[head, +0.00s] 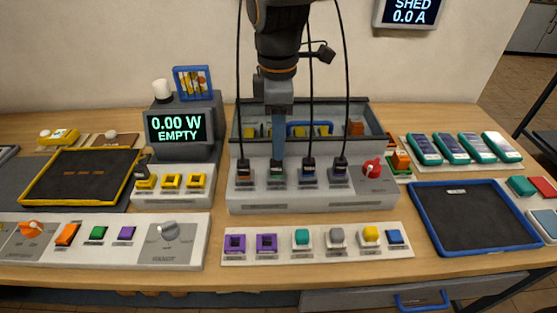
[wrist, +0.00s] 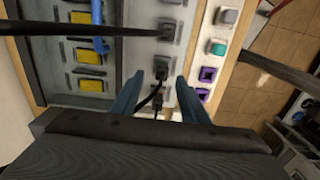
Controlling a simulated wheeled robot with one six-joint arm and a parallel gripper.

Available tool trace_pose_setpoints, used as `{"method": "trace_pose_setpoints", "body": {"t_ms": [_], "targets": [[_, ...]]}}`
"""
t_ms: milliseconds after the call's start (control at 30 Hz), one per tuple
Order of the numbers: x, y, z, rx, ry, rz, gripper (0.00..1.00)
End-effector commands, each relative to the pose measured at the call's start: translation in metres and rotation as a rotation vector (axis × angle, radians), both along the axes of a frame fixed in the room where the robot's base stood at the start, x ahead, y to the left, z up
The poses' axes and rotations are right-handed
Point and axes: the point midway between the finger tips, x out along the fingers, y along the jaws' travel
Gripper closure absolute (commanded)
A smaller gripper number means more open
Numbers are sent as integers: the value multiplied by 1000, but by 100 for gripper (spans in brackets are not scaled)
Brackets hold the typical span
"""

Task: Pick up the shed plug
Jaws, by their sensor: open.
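A grey panel (head: 300,202) in the middle of the bench holds a row of black plugs with cables. The plugs include a left one (head: 243,168), one right of my gripper (head: 308,167) and a rightmost one (head: 340,166). I cannot read which label is the shed one. My gripper (head: 278,150) points down over the second socket and partly hides its plug. In the wrist view my gripper (wrist: 160,77) is open, with a black plug (wrist: 160,68) showing between the fingertips. I cannot tell whether they touch it. Another plug (wrist: 157,101) shows nearer the wrist.
Cables hang from above close beside my arm. A red knob (head: 373,168) is on the panel's right. A grey bin (head: 352,140) stands behind. A button strip (head: 290,257) lies in front. A blue-rimmed tray (head: 418,224) is at right. The SHED display (head: 409,12) reads 0.0 A.

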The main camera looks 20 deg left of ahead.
Motion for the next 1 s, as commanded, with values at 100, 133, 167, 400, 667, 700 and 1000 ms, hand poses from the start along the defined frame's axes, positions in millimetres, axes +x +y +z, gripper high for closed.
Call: {"method": "trace_pose_setpoints", "body": {"t_ms": [100,133,167,400,667,700,1000], "targets": [[-5,4,-12,-2,3,16,59],[-5,5,-15,-3,2,17,59],[-6,6,-18,-2,3,18,59],[-9,5,-43,-3,4,19,59],[-7,4,-72,-2,2,15,59],[-7,4,-73,-1,1,14,59],[-6,4,-74,0,0,13,71]]}}
